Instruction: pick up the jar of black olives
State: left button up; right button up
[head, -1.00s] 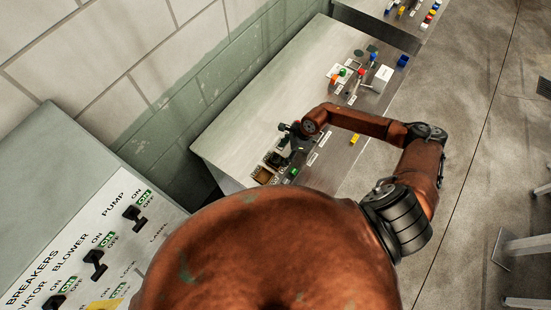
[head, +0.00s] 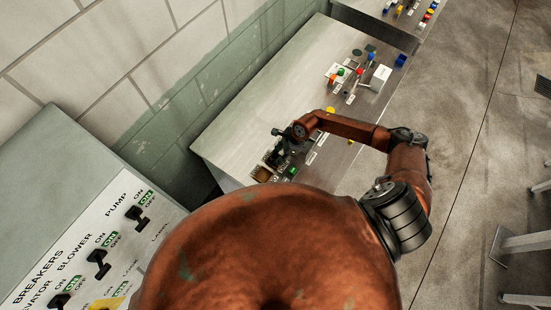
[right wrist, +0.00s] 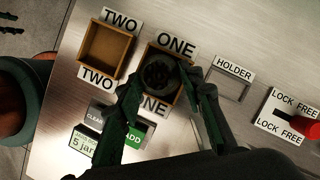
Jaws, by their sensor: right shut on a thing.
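A dark, round-topped jar (right wrist: 160,72) shows from above in the right wrist view, over the wooden tray marked ONE (right wrist: 151,98). Its top looks dark, and no label can be read, so the frames do not confirm its contents. My right gripper (right wrist: 163,84) is shut on the jar, one finger at each side. I cannot tell whether the jar rests in the tray or is lifted. In the head view my right gripper (head: 282,142) is small, at the near end of the steel console, and hides most of the jar. My left gripper is not in view.
An empty wooden tray marked TWO (right wrist: 105,51) stands left of ONE. A green ADD button (right wrist: 134,134) and a display reading 5 jar (right wrist: 86,140) lie below the trays. An empty HOLDER bracket (right wrist: 229,83) and a red LOCK FREE part (right wrist: 306,127) are to the right.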

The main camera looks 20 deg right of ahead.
jog(key=c, duration=0.6)
jog(key=shift+o, duration=0.2)
jog(key=shift+r, duration=0.1)
